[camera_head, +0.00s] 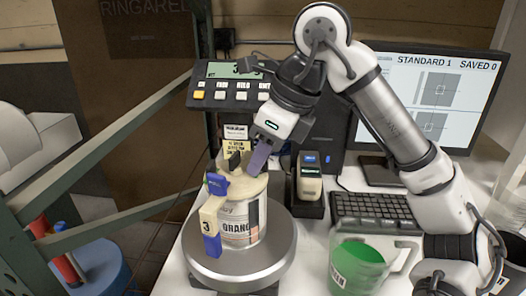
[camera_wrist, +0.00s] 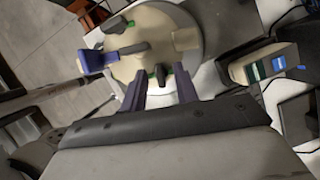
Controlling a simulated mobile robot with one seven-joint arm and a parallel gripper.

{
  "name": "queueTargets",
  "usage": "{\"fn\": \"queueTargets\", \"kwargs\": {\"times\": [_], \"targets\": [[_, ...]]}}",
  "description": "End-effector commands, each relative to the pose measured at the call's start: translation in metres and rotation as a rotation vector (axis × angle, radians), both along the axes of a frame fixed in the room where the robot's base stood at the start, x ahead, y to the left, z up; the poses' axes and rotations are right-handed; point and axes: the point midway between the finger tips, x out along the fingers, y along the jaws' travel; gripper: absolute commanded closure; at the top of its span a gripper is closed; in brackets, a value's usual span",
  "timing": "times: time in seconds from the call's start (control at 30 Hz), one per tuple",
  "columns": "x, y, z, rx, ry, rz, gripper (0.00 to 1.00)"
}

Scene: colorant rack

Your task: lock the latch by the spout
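A cream-lidded can (camera_head: 240,215) labelled as orange stands upright on the round scale plate. A cream spout arm with blue parts (camera_head: 211,215) and a "3" tag sticks out on its left front; the blue part also shows in the wrist view (camera_wrist: 92,62). A small black upright latch (camera_head: 234,160) stands on the lid; in the wrist view a dark latch piece (camera_wrist: 160,72) lies ahead of the gap between my fingers. My gripper (camera_head: 260,157) has purple fingers, apart and empty, at the lid's right rear in the head view. Contact with the lid cannot be told.
The scale plate (camera_head: 262,268) carries the can, with its display unit (camera_head: 228,70) behind. A small handheld device (camera_head: 310,178) on a dock, a keyboard (camera_head: 375,209) and a green cup (camera_head: 357,265) are on the right. A green frame (camera_head: 105,140) is on the left.

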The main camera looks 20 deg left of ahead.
Motion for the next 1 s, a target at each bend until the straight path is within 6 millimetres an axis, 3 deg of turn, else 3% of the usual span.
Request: {"fn": "queueTargets", "kwargs": {"times": [0.13,0.37,1.0], "targets": [[0.0000,0.0000,0.0001,0.000,0.000,0.000,0.73],[-0.0001,-0.0001,0.0003,0.000,0.000,0.000,1.00],[-0.0003,-0.0005,-0.0001,-0.001,0.000,-0.061,1.00]]}}
